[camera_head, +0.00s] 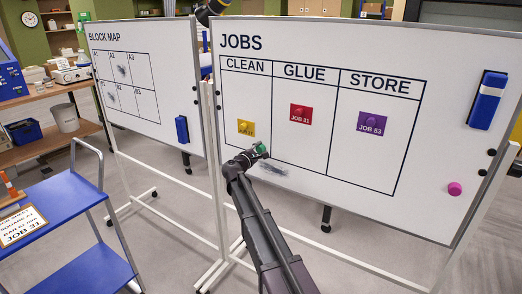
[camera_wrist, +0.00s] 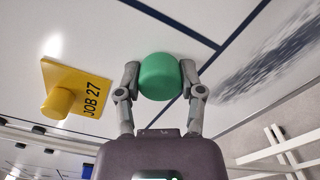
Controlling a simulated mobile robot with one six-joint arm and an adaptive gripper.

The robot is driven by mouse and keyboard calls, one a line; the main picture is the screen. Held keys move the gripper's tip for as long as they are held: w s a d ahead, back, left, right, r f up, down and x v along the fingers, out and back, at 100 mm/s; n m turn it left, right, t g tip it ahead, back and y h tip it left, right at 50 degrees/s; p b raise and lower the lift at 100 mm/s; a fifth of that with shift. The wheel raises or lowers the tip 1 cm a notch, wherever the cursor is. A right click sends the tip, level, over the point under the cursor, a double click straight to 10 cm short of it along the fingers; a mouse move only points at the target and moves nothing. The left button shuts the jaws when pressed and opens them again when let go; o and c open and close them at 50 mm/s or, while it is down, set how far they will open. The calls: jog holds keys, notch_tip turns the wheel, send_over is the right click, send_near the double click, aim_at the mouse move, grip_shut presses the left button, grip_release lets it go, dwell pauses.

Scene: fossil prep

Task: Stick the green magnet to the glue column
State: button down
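My gripper (camera_head: 257,152) is in front of the JOBS board (camera_head: 340,222), low down near the line between the CLEAN and GLUE columns. The green magnet (camera_wrist: 158,76) is round and sits between my two fingers (camera_wrist: 159,84), which touch it on both sides in the wrist view. It also shows at the gripper's tip in the head view (camera_head: 262,149). I cannot tell whether it touches the board. The GLUE column (camera_head: 300,155) is the middle one and holds a red JOB 31 card (camera_head: 300,115) in its upper part.
A yellow JOB 27 card (camera_head: 246,128) with a yellow magnet is in CLEAN, left of my gripper. A purple JOB 53 card (camera_head: 372,121) is in STORE. A pink magnet (camera_head: 455,188) and blue eraser (camera_head: 487,100) are at right.

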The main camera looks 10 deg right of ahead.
jog(key=shift+a, duration=0.1)
dwell(0.3)
jog(key=shift+s+a, duration=0.35)
jog(key=shift+s, duration=0.05)
jog(key=shift+s, duration=0.1)
dwell(0.3)
jog(key=v, duration=0.6)
dwell(0.4)
dwell(0.5)
jog(key=p, duration=0.4)
send_near(298, 148)
jog(key=shift+w+d, duration=0.3)
jog(key=shift+d, duration=0.15)
jog(key=shift+x, duration=2.75)
